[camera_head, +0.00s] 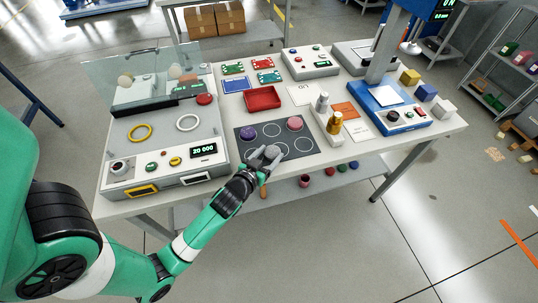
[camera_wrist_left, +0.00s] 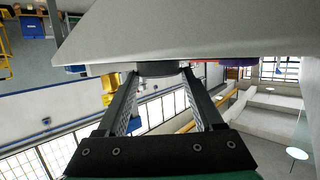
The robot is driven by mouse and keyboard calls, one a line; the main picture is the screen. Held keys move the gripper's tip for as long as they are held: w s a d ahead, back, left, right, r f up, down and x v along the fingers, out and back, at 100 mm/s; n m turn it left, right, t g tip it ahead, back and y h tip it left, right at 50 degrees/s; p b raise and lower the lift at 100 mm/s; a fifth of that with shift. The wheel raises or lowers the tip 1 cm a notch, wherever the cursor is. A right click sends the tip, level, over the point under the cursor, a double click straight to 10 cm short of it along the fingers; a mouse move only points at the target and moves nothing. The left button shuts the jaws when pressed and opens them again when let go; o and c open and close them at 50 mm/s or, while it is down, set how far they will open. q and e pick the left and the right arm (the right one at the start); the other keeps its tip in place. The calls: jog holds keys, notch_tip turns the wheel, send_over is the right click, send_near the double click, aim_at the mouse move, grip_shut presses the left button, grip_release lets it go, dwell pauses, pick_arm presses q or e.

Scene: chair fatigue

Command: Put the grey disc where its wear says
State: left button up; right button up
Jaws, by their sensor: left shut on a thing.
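My left gripper (camera_head: 264,157) is shut on the grey disc (camera_head: 273,152) at the near part of the dark mat (camera_head: 272,134). In the left wrist view the disc (camera_wrist_left: 160,69) sits between the two finger ends (camera_wrist_left: 158,78); I cannot tell whether it touches the mat. The mat has white ring outlines. A purple disc (camera_head: 248,133) and a pink disc (camera_head: 294,123) lie on its far row. The near left part of the mat is partly hidden by my gripper. My right gripper is not in view.
A test machine (camera_head: 158,153) with a yellow ring, a pale ring and a display reading 20 000 stands left. A red tray (camera_head: 263,98) lies behind the mat. Silver (camera_head: 322,102) and gold (camera_head: 335,123) pieces stand right of it. A blue machine (camera_head: 388,112) stands farther right.

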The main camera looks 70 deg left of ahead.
pick_arm(q)
jog(key=o, duration=1.4)
jog(key=shift+r, duration=0.1)
jog(key=shift+s+d+r+p, duration=0.1)
jog(key=shift+s+d+p, duration=0.1)
jog(key=shift+s+p, duration=0.1)
jog(key=v, duration=1.1)
jog(key=shift+p, duration=0.45)
jog(key=shift+s+d+r, duration=0.1)
